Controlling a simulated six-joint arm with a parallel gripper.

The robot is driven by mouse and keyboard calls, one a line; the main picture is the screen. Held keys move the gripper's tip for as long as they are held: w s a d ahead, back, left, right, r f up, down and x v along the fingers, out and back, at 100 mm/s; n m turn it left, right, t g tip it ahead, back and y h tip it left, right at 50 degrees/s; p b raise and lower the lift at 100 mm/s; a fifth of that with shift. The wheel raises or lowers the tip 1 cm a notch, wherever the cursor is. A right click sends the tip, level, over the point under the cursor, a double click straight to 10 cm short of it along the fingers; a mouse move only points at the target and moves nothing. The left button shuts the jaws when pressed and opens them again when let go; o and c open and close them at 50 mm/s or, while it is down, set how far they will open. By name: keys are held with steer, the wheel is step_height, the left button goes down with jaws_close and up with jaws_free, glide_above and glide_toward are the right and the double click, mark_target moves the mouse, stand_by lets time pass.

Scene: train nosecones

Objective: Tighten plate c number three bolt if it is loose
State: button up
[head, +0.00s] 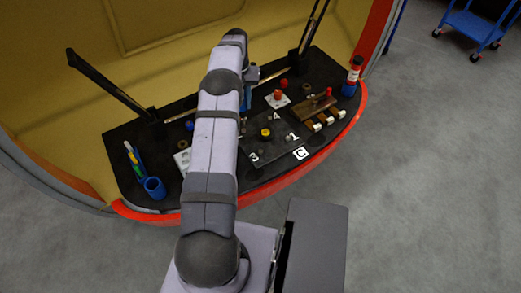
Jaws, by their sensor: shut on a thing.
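Plate C is a dark plate (270,150) on the black console, marked by a white C label (301,153). The numbers 3, 1 and 4 show on it, with a yellow round piece (265,133) near its middle. The number three mark (254,157) is at its near left, just right of my arm. The bolt there is too small to tell whether it is loose. My gripper (250,74) is partly hidden behind my arm, above the console beyond the plate. It is shut on a blue thing (246,97), mostly covered by the arm.
Dark posts rise from the console.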

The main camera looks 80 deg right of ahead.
steer(key=shift+r, duration=0.1)
steer(key=s+a+r+m+p, duration=0.1)
steer(key=s+a+r+p, duration=0.3)
steer(key=s+r+p, duration=0.55)
steer(key=a+f+n+p, duration=0.1)
steer(key=a+f+p, duration=0.1)
steer(key=a+f, duration=0.3)
step_height(320, 180, down, 2)
steer(key=shift+w+f, duration=0.1)
steer(key=shift+w, duration=0.05)
stand_by(0.8)
steer(key=shift+a+f, duration=0.1)
steer(key=shift+f, duration=0.05)
stand_by(0.4)
